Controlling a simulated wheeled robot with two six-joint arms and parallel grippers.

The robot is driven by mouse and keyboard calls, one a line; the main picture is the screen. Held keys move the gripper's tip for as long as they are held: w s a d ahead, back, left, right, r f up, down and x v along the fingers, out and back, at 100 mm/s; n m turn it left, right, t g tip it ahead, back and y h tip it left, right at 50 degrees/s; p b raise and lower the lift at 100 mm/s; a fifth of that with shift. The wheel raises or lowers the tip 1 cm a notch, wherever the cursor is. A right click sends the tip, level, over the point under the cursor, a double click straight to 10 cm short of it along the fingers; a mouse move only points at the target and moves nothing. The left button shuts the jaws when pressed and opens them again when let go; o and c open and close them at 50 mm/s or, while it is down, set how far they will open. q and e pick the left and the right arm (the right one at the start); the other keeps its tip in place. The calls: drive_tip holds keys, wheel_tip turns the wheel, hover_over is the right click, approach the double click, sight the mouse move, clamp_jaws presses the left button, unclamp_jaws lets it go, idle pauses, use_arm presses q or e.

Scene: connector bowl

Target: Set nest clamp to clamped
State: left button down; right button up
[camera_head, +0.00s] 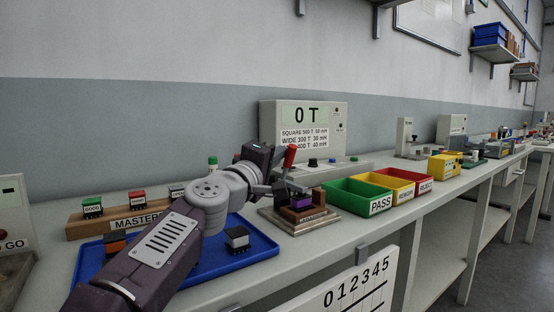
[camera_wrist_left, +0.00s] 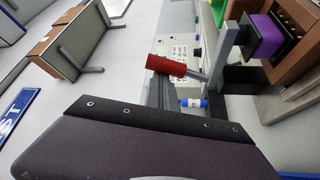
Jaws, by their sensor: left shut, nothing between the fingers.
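The nest (camera_head: 296,213) is a brown block on a stepped metal base, with a purple connector (camera_head: 301,200) seated in it. The nest clamp shows as a red handle (camera_head: 290,156), standing up and tilted, just above my left gripper (camera_head: 283,186). In the left wrist view the red handle (camera_wrist_left: 165,65) sits on a grey lever that runs toward the nest, and the purple connector (camera_wrist_left: 262,35) is at the upper right. My left gripper is shut and empty, close beside the handle; I cannot tell whether they touch. It hides part of the clamp. My right gripper is out of view.
A tester with a display (camera_head: 306,118) stands behind the nest. Green PASS (camera_head: 350,207), yellow and red bins stand to its right. A blue tray (camera_head: 262,247) with dark connectors lies under my left arm, before the MASTERS block (camera_head: 125,222). A board hangs at the bench front.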

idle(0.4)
use_arm(q)
drive_tip(key=b+v, duration=0.3)
drive_tip(key=v, duration=0.6)
